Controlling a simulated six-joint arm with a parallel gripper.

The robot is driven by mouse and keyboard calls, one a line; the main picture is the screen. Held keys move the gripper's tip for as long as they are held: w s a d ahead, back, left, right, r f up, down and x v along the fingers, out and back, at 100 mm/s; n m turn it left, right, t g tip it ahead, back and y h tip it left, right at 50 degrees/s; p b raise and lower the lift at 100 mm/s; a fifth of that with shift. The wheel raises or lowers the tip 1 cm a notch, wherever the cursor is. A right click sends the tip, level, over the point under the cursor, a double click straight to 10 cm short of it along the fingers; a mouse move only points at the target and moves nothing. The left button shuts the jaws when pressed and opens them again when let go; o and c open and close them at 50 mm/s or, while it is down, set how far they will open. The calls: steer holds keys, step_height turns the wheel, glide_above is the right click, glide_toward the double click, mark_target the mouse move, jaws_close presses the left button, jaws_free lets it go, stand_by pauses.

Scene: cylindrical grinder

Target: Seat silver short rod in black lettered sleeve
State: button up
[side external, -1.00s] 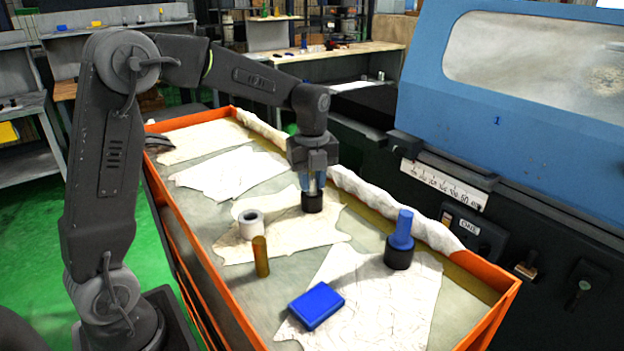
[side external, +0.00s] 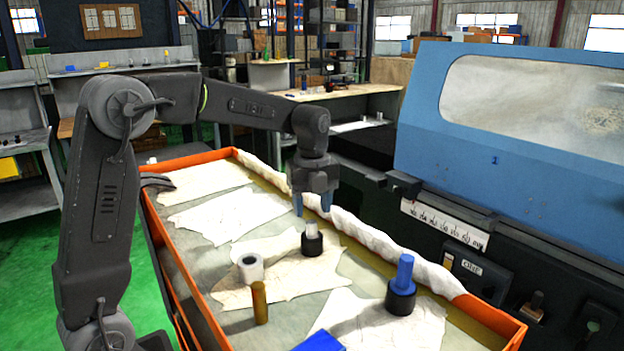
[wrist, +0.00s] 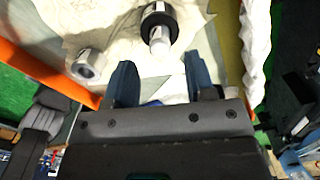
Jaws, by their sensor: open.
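The silver short rod (side external: 311,229) stands upright in a black sleeve (side external: 312,245) on a cream cloth, its upper part showing above the rim. In the wrist view the silver rod (wrist: 159,42) projects from the black sleeve (wrist: 159,17). Lettering on this sleeve is too small to make out. My gripper (side external: 312,208) is open and empty, above the rod and apart from it. In the wrist view its two blue fingers (wrist: 160,72) are spread with nothing between them. How deep the rod sits is hidden inside the sleeve.
A blue rod (side external: 404,272) stands in another black sleeve (side external: 400,301) at right. A blue block (side external: 319,342) lies in front. An orange rim (side external: 170,283) borders the tray.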

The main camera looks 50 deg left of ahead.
step_height(320, 180, up, 6)
steer(key=s+d+r+n+t, duration=0.25)
steer(key=s+d+n, duration=0.35)
steer(key=s+n, duration=0.4)
steer(key=s+d+f+n+t, duration=0.3)
steer(key=s+f+n, duration=0.4)
steer(key=s+n, duration=0.4)
steer(key=shift+s+n, duration=0.4)
steer(key=shift+n, duration=0.1)
